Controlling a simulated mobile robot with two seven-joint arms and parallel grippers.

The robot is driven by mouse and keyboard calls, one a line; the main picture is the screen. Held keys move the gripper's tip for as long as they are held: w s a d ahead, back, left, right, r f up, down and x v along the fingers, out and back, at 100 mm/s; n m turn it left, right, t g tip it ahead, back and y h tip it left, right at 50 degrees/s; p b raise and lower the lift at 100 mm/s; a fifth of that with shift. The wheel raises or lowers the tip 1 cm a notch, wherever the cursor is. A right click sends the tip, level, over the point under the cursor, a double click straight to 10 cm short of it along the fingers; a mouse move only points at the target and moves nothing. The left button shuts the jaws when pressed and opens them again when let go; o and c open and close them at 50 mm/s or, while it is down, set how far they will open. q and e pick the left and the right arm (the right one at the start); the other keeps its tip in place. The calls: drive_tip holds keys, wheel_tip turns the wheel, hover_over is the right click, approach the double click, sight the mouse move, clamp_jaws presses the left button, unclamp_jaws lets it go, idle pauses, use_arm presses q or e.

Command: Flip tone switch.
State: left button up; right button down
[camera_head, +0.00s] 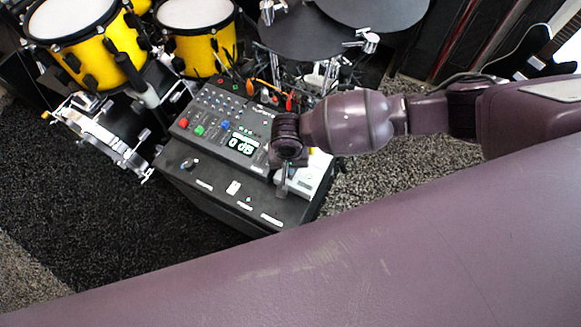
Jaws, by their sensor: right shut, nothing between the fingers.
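A black audio console (215,125) stands in the middle with coloured buttons and knobs and a lit green display (241,144). Its nearer black panel (215,175) carries a knob (188,163), a small white switch-like plate (233,187) and small white labels. I cannot read the labels, so I cannot tell which part is the tone switch. My right gripper (283,189) points down over the right part of this panel, to the right of the white plate. It is shut and empty; I cannot tell whether its tips touch the panel. My left gripper is not in view.
Yellow drums (85,45) stand at the upper left, with dark drum pads (305,35) behind the console. Cables and coloured plugs rise from the console's back. A guitar (550,50) is at the upper right. Dark carpet (90,210) lies clear to the left.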

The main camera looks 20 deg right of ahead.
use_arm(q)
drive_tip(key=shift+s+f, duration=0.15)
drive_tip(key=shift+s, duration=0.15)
use_arm(e)
drive_tip(key=shift+f, duration=0.15)
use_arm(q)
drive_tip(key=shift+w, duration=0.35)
use_arm(e)
drive_tip(key=shift+f, duration=0.35)
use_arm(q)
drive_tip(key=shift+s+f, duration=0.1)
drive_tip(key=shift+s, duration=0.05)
use_arm(e)
drive_tip(key=shift+f, duration=0.15)
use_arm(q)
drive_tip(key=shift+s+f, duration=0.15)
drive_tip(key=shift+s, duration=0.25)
use_arm(e)
drive_tip(key=shift+f, duration=0.2)
